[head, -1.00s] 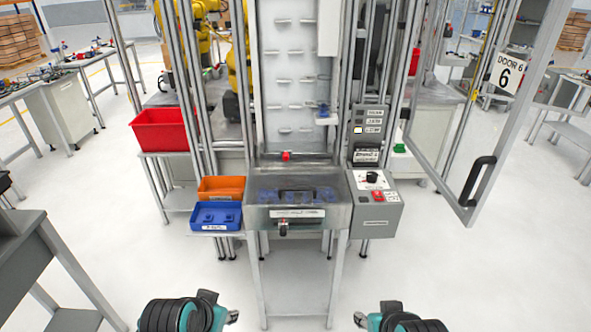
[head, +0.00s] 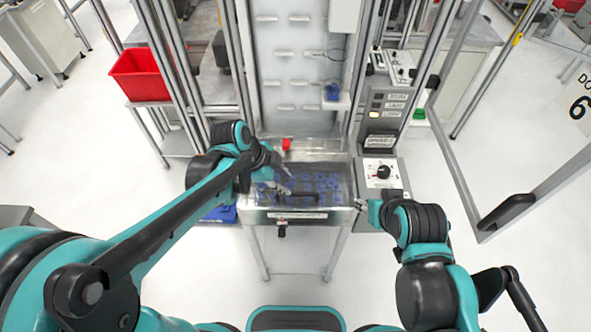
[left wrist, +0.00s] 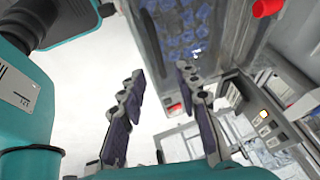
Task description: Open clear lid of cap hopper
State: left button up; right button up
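The cap hopper (head: 335,216) is a metal box with a clear lid (head: 325,172) that lies down over blue caps. A dark handle (head: 300,194) shows near the lid's front. My left gripper (head: 283,181) is over the left part of the lid; contact cannot be told. In the left wrist view its two fingers (left wrist: 160,110) are spread with nothing between them, and the hopper with blue caps (left wrist: 185,35) shows beyond. My right gripper (head: 361,204) is by the hopper's front right corner, near the control box; its fingers are too small to read.
A control box with a black knob (head: 383,172) stands right of the hopper. A red knob (head: 286,144) is behind the lid. A red bin (head: 140,75) is at left; a blue bin (head: 222,214) is partly hidden by my left arm. An open door frame (head: 545,195) is at right.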

aim_at(294, 195)
pick_arm(q)
jog(key=b+x, duration=0.2)
jog(key=x, duration=0.5)
jog(key=shift+s+f, duration=0.1)
jog(key=shift+s, duration=0.05)
jog(key=shift+d+f, duration=0.1)
grip_shut()
